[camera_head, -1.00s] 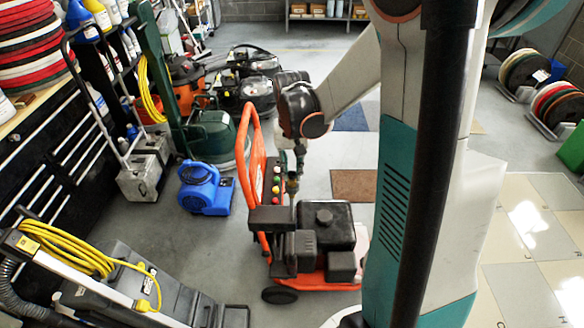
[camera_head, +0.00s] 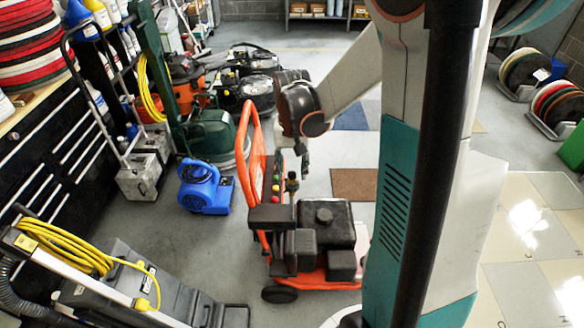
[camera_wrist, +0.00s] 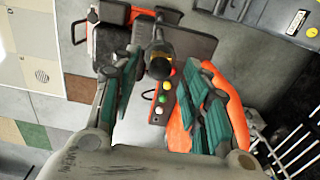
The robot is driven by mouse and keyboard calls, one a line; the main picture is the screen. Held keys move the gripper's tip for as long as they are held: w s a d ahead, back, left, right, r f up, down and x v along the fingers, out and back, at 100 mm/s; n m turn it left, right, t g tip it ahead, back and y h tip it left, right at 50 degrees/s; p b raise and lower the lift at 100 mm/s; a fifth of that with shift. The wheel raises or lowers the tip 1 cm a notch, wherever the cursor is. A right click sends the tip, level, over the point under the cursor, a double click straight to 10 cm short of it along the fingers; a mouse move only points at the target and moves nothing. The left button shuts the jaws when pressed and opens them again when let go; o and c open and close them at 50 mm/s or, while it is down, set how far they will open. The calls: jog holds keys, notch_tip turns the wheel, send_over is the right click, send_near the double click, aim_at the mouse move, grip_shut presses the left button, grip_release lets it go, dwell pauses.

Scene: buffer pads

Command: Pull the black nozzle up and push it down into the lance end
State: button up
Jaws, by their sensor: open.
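The orange pressure washer (camera_head: 335,270) stands on the floor with a panel of coloured nozzles (camera_head: 276,197). In the wrist view, red, yellow, green and white nozzles (camera_wrist: 161,98) sit in a row. Above them is a dark, round-ended upright piece (camera_wrist: 160,67) with a brass-coloured section, also seen in the head view (camera_head: 292,184). I cannot tell which part is the black nozzle and which the lance end. My gripper (camera_head: 302,160) is above this piece. In the wrist view my gripper (camera_wrist: 164,76) is open, its teal fingers apart on either side, holding nothing visible.
The washer's orange handle (camera_head: 246,130) rises just left of my gripper. Its dark engine (camera_head: 326,222) lies below right. A blue blower (camera_head: 204,187) and a green floor machine (camera_head: 208,138) stand to the left.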

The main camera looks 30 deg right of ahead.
notch_tip(320, 180, up, 12)
jog(key=shift+f, duration=0.2)
jog(key=shift+a, duration=0.1)
dwell(0.6)
jog(key=s+a+r+n+t+b, duration=0.2)
jog(key=a+n+t+b, duration=0.15)
jog(key=a, duration=0.75)
jog(key=s+a+f+n+t+b, duration=0.2)
jog(key=s+f, duration=0.3)
jog(key=s, duration=0.6)
jog(key=shift+a+n+t, duration=0.55)
jog(key=shift+n+t, duration=0.1)
jog(key=shift+t, duration=0.2)
jog(key=shift+f, duration=0.1)
